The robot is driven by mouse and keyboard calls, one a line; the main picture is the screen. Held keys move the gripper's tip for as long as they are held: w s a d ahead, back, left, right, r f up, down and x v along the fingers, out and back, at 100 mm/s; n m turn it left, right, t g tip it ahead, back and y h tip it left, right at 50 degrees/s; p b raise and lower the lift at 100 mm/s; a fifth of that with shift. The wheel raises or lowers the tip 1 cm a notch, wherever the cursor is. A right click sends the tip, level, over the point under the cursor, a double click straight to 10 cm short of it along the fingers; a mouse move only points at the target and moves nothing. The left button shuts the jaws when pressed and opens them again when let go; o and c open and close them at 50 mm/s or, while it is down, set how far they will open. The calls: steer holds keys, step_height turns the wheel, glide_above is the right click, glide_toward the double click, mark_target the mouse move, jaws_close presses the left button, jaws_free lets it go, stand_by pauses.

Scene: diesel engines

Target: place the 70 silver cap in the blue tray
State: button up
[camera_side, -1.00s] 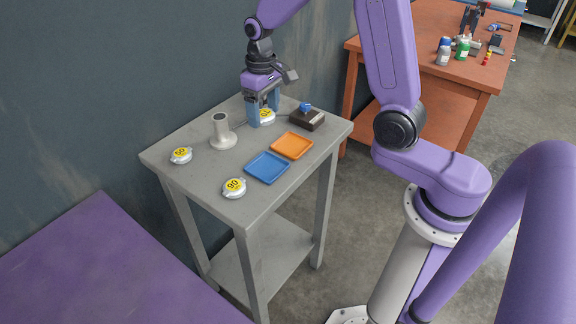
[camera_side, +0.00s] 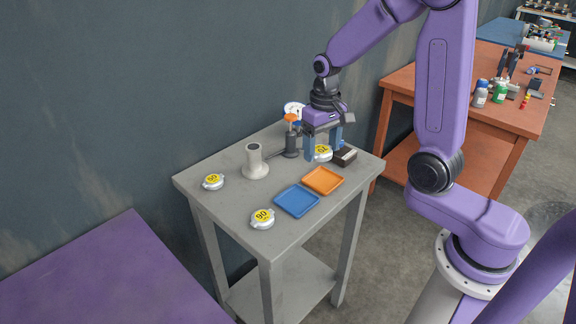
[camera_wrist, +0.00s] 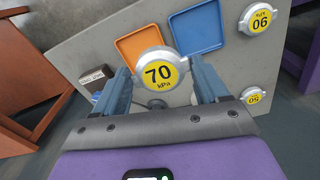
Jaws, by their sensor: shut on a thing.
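The silver cap with a yellow "70 kPa" label (camera_wrist: 163,72) is between the two blue fingers of my gripper (camera_wrist: 161,86) in the wrist view. In the side view my gripper (camera_side: 323,148) is shut on this cap (camera_side: 322,154) over the back right of the grey table; the exact gap below it is hard to tell. The blue tray (camera_side: 297,202) lies empty nearer the front, left of the empty orange tray (camera_side: 323,180). In the wrist view the blue tray (camera_wrist: 197,28) and orange tray (camera_wrist: 139,45) lie beyond the cap.
A 90 cap (camera_side: 262,219) is by the front edge, and a 50 cap (camera_side: 213,182) lies at the left. A grey round-based stand (camera_side: 255,165) is between. An orange-topped fitting with a gauge (camera_side: 291,138) and a dark block (camera_side: 344,156) flank my gripper.

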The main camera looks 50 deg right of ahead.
steer(key=w+f, duration=0.3)
steer(key=w, duration=0.3)
glide_above(289, 173)
steer(key=f, duration=0.5)
steer(key=shift+s, duration=0.4)
steer(key=shift+w+f, duration=0.35)
steer(key=shift+f, duration=1.55)
steer(key=shift+f, duration=0.15)
steer(key=o, duration=1.7)
steer(key=shift+c, duration=0.2)
